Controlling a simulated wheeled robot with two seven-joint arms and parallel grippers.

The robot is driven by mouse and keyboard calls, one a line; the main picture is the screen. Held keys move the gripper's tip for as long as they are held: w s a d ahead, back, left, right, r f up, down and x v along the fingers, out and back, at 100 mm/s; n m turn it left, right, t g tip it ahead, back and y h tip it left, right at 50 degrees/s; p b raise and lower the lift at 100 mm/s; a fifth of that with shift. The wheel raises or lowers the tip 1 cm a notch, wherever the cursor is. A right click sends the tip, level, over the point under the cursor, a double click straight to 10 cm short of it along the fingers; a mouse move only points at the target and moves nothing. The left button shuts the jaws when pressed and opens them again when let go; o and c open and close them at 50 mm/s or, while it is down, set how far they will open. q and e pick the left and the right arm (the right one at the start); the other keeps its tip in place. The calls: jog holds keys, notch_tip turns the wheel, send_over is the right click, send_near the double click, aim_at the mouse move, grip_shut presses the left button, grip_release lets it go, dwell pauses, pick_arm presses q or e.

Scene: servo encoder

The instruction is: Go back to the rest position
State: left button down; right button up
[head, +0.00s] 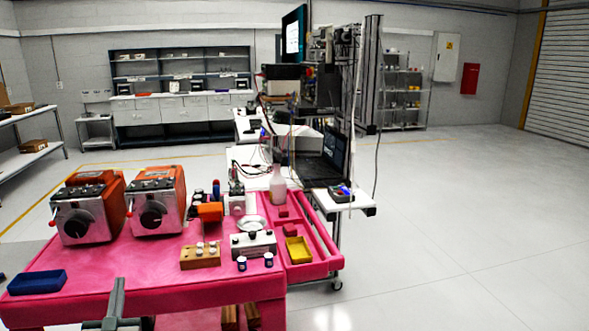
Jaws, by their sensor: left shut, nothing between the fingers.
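My left gripper (118,285) shows at the bottom left of the head view, as a grey upright finger shape over the front edge of the pink table (180,275). It is shut and holds nothing. It stands apart from the objects on the table. My right gripper is not in view.
Two orange-and-grey machines (157,205) stand at the back left of the table. A blue tray (37,282) lies at the front left. A wooden block (200,256), a grey device (253,244) and a yellow bin (298,250) are at right. The floor at right is free.

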pick_arm(q)
jog(key=s+d+f+m+g+h, duration=0.15)
jog(key=s+d+f, duration=0.3)
jog(key=f, duration=0.65)
jog(key=s+d+f+g+h, duration=0.25)
jog(key=d+f, duration=0.25)
jog(key=f, duration=0.6)
jog(key=s+d+f+m+g+h, duration=0.15)
jog(key=s+d+f, duration=0.35)
jog(key=f, duration=0.6)
jog(key=s+d+f+g, duration=0.2)
jog(key=s+d+f, duration=0.3)
jog(key=s+f, duration=0.3)
jog(key=s+d+f+g+h, duration=0.1)
jog(key=s+d+f+g, duration=0.2)
jog(key=s, duration=1)
jog(key=s+d+f+g+h, duration=0.1)
jog(key=s+d+f+g, duration=0.1)
jog(key=s+d+f, duration=0.5)
jog(key=s+f, duration=0.3)
jog(key=f, duration=0.2)
jog(key=shift+s+f+m, duration=0.15)
jog(key=shift+f+m, duration=0.2)
jog(key=shift+m, duration=0.05)
jog(key=shift+g, duration=0.25)
